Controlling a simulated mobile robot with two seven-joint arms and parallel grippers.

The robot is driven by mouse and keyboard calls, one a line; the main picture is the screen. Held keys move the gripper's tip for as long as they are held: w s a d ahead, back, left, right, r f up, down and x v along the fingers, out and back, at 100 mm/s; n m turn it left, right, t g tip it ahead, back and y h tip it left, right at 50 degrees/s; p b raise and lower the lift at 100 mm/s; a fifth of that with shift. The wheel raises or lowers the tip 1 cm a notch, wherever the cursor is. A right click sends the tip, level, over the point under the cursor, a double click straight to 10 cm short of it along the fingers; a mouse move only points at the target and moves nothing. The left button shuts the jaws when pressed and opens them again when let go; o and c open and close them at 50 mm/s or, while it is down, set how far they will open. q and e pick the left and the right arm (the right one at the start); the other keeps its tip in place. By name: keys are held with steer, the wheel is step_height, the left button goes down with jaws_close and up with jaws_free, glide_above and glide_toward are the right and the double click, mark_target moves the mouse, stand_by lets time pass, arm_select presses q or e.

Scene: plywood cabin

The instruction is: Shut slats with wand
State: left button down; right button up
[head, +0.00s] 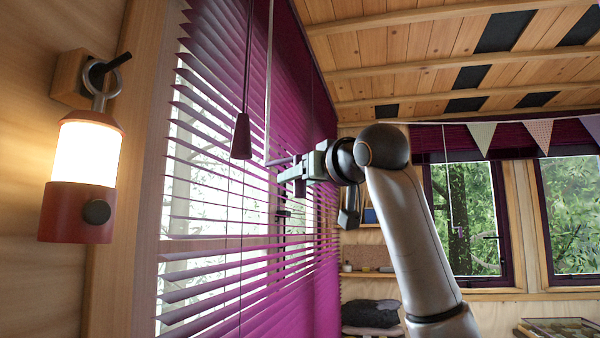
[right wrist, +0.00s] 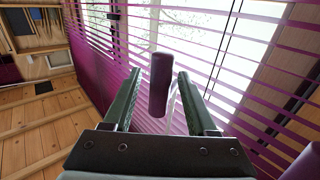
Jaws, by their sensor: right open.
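The purple window blind (head: 215,195) hangs at the left in the head view, its slats tilted open with daylight and trees showing between them. The thin grey wand (head: 268,80) hangs in front of it and bends near its lower end, by my right gripper (head: 287,174). In the right wrist view, a purple grip (right wrist: 160,85), apparently the wand's, lies between my two open fingers, with a pale rod behind it. I see gaps on both sides, so the fingers do not appear to hold it. My left gripper is out of view.
A purple cord pull (head: 241,137) hangs close left of the wand. A lit red lantern (head: 80,180) hangs on the left wall. Shelves (head: 370,272) and more windows (head: 470,215) are further back at the right.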

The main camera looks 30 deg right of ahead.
steer(key=shift+w, duration=0.15)
jaws_close()
stand_by(0.4)
stand_by(1.0)
